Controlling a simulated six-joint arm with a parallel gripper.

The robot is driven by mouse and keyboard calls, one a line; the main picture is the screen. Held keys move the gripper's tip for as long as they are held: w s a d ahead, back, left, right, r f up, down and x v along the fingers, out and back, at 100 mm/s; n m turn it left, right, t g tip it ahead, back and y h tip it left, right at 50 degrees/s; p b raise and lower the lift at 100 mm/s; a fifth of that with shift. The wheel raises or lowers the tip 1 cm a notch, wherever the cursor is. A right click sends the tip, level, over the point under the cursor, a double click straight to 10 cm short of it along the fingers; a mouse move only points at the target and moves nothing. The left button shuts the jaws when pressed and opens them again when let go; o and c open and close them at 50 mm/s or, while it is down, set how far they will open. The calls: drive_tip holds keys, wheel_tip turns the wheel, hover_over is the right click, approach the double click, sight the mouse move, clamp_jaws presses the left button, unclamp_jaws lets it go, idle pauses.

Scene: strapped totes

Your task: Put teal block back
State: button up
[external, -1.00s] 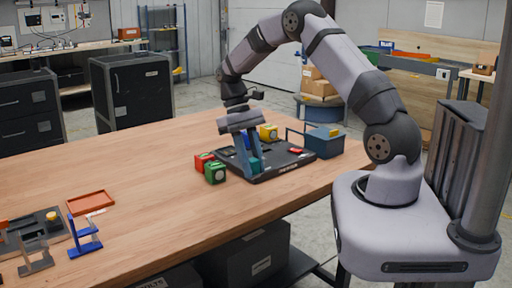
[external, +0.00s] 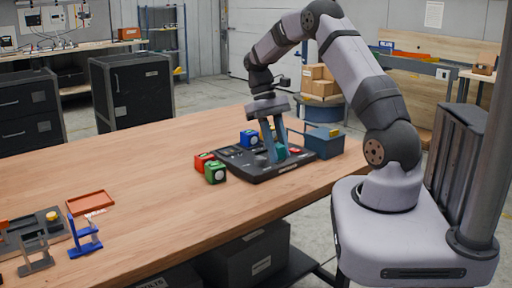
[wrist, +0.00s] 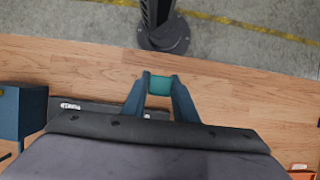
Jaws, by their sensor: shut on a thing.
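The teal block (external: 280,153) is between the fingers of my gripper (external: 274,155), above the black tray (external: 258,172). In the wrist view the teal block (wrist: 160,86) sits between the two blue fingertips of my gripper (wrist: 160,88), which are shut on it. The tray also shows in the wrist view (wrist: 98,107), partly hidden behind my gripper body. I cannot tell the exact gap between the block and the tray.
A blue block (external: 249,138) and a partly hidden yellow block stand at the tray's far side. Red (external: 203,162) and green (external: 215,172) blocks stand at its left. A blue box with a handle (external: 324,140) is at the right. The table's left middle is clear.

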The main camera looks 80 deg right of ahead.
drive_tip(key=shift+f+p, duration=1.1)
drive_tip(key=shift+f, duration=3.05)
drive_tip(key=shift+f, duration=0.1)
drive_tip(key=shift+f, duration=0.15)
drive_tip(key=o, duration=1)
drive_tip(key=shift+c, duration=0.2)
drive_tip(key=b+v, duration=0.3)
drive_tip(key=v, duration=0.9)
drive_tip(key=shift+r, duration=0.25)
